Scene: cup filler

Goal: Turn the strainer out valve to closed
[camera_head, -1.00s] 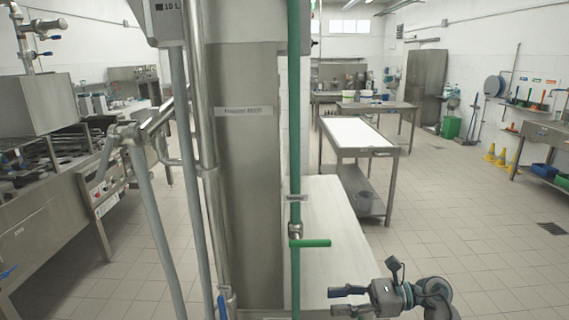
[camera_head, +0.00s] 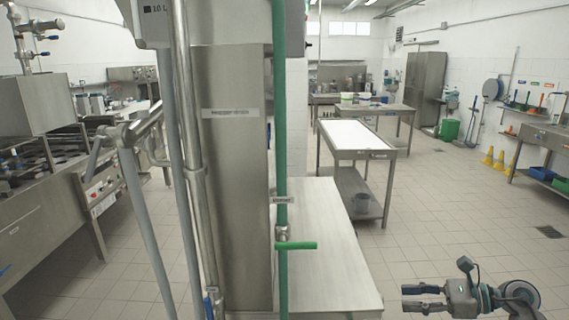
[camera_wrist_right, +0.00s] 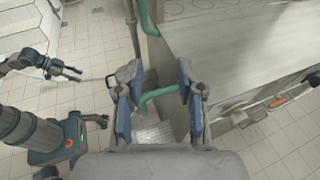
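A green valve handle (camera_head: 296,245) points sideways to the right from a vertical green pipe (camera_head: 281,120), below a small label (camera_head: 283,199) too blurred to read. My right gripper (camera_head: 422,298) is open and empty at the lower right in the head view, well right of the handle and apart from it. In the right wrist view, my right gripper (camera_wrist_right: 158,98) has its fingers spread. A green bent piece (camera_wrist_right: 158,93) shows beyond them; I cannot tell whether it is the handle or a pipe. My left gripper (camera_wrist_right: 72,73) shows small in the wrist view, its fingers seemingly apart.
A steel column (camera_head: 232,170) and grey pipes stand left of the green pipe. A low steel surface (camera_head: 325,240) lies behind the handle. A blue-handled valve (camera_head: 208,305) sits low on the left.

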